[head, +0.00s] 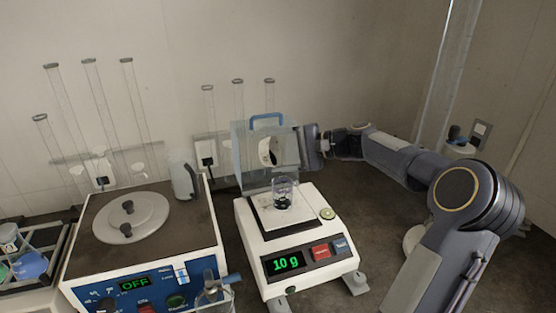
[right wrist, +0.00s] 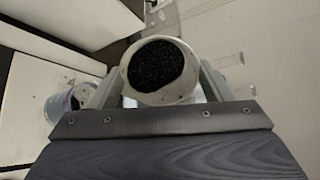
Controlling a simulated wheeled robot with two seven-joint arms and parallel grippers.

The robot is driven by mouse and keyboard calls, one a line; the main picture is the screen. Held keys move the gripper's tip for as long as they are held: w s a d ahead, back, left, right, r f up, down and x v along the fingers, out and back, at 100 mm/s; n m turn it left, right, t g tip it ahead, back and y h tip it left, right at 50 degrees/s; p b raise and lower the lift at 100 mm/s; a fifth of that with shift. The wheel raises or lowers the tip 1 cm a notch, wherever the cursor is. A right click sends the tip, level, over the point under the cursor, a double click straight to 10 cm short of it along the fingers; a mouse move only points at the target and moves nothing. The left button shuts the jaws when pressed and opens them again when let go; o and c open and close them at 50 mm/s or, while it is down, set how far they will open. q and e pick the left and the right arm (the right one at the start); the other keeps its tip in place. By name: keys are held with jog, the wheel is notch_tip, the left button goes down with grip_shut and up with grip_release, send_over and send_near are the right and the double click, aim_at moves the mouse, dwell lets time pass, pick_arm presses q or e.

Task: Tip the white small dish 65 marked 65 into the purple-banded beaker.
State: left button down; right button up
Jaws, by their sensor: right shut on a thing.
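My right gripper (head: 284,150) is shut on the white small dish (head: 265,151), above and behind the balance. In the right wrist view the dish (right wrist: 126,74) sits between the two fingers (right wrist: 152,90), and black grains fill the part of its inside that shows. Its mark cannot be read. The clear beaker (head: 285,190) stands upright on the balance pan, below and slightly right of the dish, with dark material at its bottom. Its purplish band shows in the right wrist view, where the beaker (right wrist: 62,106) is left of the dish and apart from it. My left gripper is not in view.
The balance (head: 260,235) reads 10 g; a clear panel with a blue handle (head: 267,116) stands at its back. A blue-and-white device reading OFF (head: 150,250) is at left. Glass tubes (head: 100,110) stand behind. A rack with lidded containers (head: 30,262) is at far left.

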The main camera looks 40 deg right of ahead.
pick_arm(q)
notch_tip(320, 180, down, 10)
jog(key=b, duration=0.9)
pick_arm(e)
jog(key=shift+s+d+f+t+y, duration=0.25)
jog(key=shift+t+y, duration=0.2)
jog(key=shift+t, duration=0.15)
jog(key=shift+s+d+f+t+y, duration=0.2)
jog(key=shift+s+t+y, duration=0.15)
jog(key=shift+t, duration=0.25)
jog(key=shift+s+d+f+t+y, duration=0.15)
jog(key=shift+s+d+t+y, duration=0.05)
jog(key=shift+t+y, duration=0.35)
pick_arm(q)
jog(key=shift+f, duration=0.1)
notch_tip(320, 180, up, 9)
jog(key=p, duration=0.9)
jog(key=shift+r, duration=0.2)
pick_arm(e)
jog(key=g+h, duration=0.1)
jog(key=w+a+r+g+h, duration=0.1)
jog(key=g, duration=0.1)
jog(key=shift+w+r+h, duration=0.2)
jog(key=shift+h, duration=0.05)
